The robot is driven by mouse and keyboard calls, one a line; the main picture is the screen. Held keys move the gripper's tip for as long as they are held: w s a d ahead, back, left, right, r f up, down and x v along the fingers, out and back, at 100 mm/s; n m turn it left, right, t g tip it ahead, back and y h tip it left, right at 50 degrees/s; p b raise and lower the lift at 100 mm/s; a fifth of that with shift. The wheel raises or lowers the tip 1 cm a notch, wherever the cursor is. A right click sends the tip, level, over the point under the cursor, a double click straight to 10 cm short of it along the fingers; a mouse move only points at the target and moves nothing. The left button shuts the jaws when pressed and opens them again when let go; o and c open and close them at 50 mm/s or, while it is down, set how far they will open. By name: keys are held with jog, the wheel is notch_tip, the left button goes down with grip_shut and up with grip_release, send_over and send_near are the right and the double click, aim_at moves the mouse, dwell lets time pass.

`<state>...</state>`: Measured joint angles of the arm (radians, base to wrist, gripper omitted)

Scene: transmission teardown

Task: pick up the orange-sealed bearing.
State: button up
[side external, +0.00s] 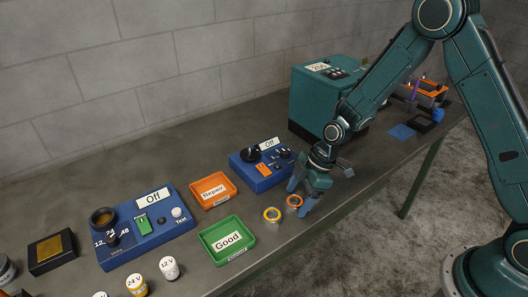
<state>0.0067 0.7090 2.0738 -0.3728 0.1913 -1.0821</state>
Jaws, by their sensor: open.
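Two small ring-shaped bearings lie on the grey bench. The orange-sealed bearing (294,201) is the right one, with an orange ring around a grey middle. The other bearing (272,214) has a more yellow ring and lies just to its left and nearer the front edge. My gripper (299,199) is open and points down, low over the bench at the orange-sealed bearing. One finger shows behind the bearing and one to its right. I cannot tell whether the fingers touch it.
An orange Repair tray (194,194) and a green Good tray (208,247) stand to the left, both empty. A blue tester marked Off (262,181) stands behind the bearings, and a larger one (176,229) farther left. A teal machine (310,100) stands at the back. The bench's front edge is close.

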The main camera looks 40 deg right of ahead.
jog(key=shift+f, duration=0.1)
dwell(0.4)
jog(key=c, duration=1.1)
jog(key=shift+c, duration=0.2)
notch_tip(320, 180, up, 20)
dwell(0.5)
